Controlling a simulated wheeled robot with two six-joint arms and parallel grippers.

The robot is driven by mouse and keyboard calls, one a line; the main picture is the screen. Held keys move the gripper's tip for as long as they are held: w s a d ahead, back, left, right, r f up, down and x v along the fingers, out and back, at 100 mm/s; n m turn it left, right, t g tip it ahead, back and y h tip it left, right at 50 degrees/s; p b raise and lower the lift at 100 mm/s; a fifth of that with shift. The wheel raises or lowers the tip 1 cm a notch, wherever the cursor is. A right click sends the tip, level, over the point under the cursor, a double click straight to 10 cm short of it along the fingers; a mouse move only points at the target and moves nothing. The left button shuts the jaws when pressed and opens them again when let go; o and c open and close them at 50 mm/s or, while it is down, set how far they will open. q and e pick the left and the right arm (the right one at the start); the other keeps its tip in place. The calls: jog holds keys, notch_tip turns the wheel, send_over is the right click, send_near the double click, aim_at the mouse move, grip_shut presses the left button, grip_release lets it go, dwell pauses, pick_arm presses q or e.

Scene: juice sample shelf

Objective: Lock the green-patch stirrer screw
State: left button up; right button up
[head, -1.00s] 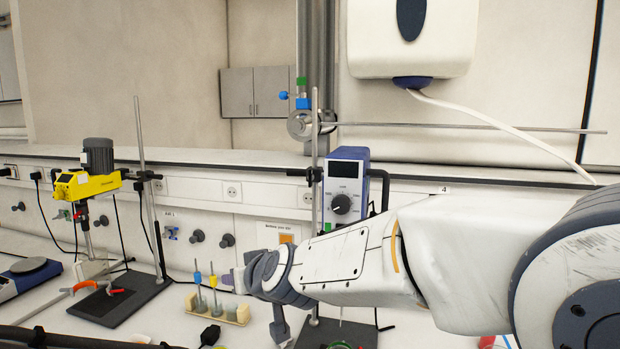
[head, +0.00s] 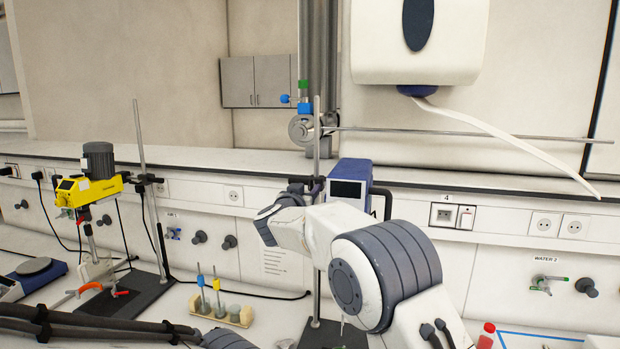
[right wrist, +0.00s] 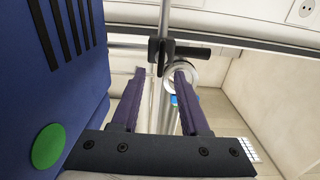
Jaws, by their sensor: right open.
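The blue stirrer with the green patch (right wrist: 48,146) fills the left of the right wrist view. In the head view the blue stirrer (head: 349,178) is partly behind my right arm, and its patch is hidden. A black clamp with a screw bar (right wrist: 178,49) holds on the upright rod beside the stirrer. My right gripper (right wrist: 160,76) is open, its two purple fingers pointing towards the clamp, one on either side of the rod. I cannot tell if they touch the screw. In the head view my arm mostly hides this gripper. My left gripper is not in view.
A yellow stirrer (head: 90,188) hangs on another stand at the left. A small rack (head: 222,313) with coloured-top stirrer shafts stands on the bench. A long horizontal rod (head: 450,133) crosses behind the stand. A red-capped bottle (head: 486,335) is at lower right.

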aim_at(311, 185)
jog(key=shift+p+x, duration=0.65)
jog(key=shift+x, duration=1.05)
jog(key=shift+a, duration=0.1)
grip_shut()
jog(key=shift+f, duration=0.1)
